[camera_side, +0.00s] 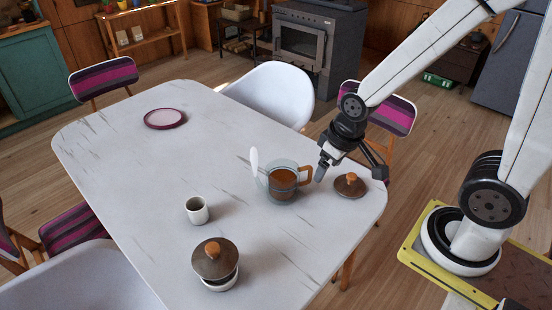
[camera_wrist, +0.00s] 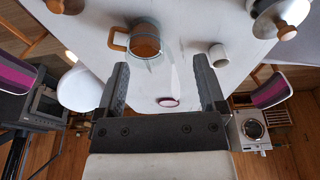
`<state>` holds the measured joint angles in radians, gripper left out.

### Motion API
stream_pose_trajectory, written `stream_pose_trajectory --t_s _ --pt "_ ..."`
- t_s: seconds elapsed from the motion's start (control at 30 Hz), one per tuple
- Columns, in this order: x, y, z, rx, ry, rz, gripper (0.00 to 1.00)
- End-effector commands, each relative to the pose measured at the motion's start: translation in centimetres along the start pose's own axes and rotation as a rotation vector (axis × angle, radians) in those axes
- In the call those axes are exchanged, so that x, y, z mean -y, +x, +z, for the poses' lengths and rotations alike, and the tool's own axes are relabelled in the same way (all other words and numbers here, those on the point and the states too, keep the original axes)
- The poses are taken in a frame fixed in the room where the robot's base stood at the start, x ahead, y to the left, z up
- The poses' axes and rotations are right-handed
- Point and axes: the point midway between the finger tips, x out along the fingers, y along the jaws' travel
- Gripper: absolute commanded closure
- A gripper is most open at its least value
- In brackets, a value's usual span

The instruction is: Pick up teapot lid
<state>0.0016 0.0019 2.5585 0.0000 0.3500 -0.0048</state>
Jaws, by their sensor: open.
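The teapot lid (camera_side: 357,192), a dark brown disc with a wooden knob, lies on the table near its right corner. It also shows at the top left edge of the wrist view (camera_wrist: 74,6), partly cut off. The glass teapot (camera_side: 283,189) with brown tea and a wooden handle stands just left of it, without a lid. It shows in the wrist view too (camera_wrist: 145,45). My gripper (camera_side: 350,171) is open and empty above the table. Its fingers appear either side of the lid in the side view, but the wrist view shows the lid outside them (camera_wrist: 160,72).
A white pot with a brown lid (camera_side: 215,262) stands at the front of the white table (camera_side: 120,170). A small cup (camera_side: 197,211) stands behind it. A purple-rimmed plate (camera_side: 165,118) lies at the far end. Chairs surround the table.

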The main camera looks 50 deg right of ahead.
Motion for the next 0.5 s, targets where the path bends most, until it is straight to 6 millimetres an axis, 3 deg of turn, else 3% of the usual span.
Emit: stream_pose_trajectory --t_s 0.27,0.5 --pt "-2.0 1.2 -1.2 0.028 -0.073 0.012 0.11" --pt "-6.7 4.0 -3.0 0.085 -0.240 0.021 0.11"
